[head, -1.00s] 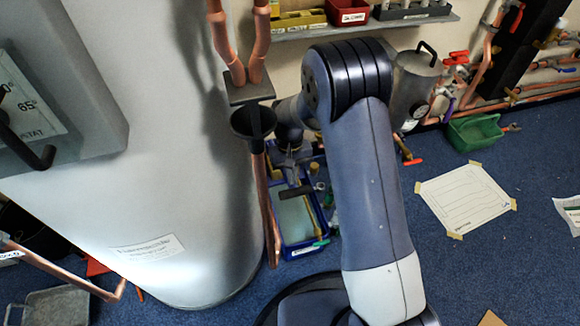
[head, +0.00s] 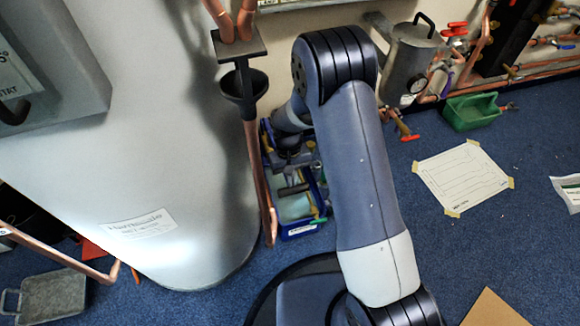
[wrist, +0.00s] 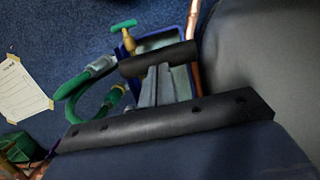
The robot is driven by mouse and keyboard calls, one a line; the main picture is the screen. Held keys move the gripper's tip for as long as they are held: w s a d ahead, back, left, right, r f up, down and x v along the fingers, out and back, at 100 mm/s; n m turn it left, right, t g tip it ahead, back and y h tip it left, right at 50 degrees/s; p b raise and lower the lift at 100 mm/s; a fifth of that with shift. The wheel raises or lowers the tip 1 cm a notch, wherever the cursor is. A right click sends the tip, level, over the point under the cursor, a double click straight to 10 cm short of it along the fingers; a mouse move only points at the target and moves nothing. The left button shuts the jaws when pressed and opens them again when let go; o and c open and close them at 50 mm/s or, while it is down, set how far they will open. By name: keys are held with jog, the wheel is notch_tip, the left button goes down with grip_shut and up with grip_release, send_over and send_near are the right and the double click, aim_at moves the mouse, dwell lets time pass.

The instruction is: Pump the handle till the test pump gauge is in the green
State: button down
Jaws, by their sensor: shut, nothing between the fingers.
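The test pump is a blue open tank (head: 299,230) on the floor, with pale liquid inside. It also shows in the wrist view (wrist: 178,42). A dark crossbar, apparently the pump handle's grip (head: 296,189), lies over the tank; in the wrist view the bar (wrist: 140,64) crosses just beyond my fingertips. My gripper (wrist: 156,72) is shut and empty, pointing down at this bar; contact cannot be told. In the head view my gripper (head: 289,165) is partly hidden by my arm. A green-handled brass valve (wrist: 128,38) stands beside the tank. I cannot make out the pump gauge.
A green hose (wrist: 75,92) curls beside the tank. A copper pipe with a black funnel (head: 243,90) and a large pale cylinder stand left of the pump. A grey vessel with a dial (head: 410,60) and a green tray (head: 473,112) stand right. Blue carpet is open around a taped sheet (head: 463,178).

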notch_tip(320, 180, down, 12)
jog(key=s+b, duration=0.1)
jog(key=b, duration=0.3)
jog(key=shift+s+d+r, duration=0.2)
jog(key=shift+s+d, duration=0.05)
jog(key=shift+s, duration=0.05)
jog(key=shift+b, duration=0.35)
jog(key=r+p, duration=0.1)
jog(key=r, duration=0.1)
jog(key=w+r+p, duration=0.1)
jog(key=r+p, duration=0.1)
jog(key=w+r+p, duration=0.1)
jog(key=shift+a+r, duration=0.3)
jog(key=shift+r, duration=0.1)
jog(key=s+r+p, duration=0.1)
jog(key=r, duration=0.2)
jog(key=s+r+p, duration=0.1)
jog(key=r, duration=0.1)
jog(key=s+d+r+p, duration=0.1)
jog(key=r, duration=0.2)
jog(key=shift+s+r+p, duration=0.1)
jog(key=shift+r+p, duration=0.25)
jog(key=shift+p, duration=0.05)
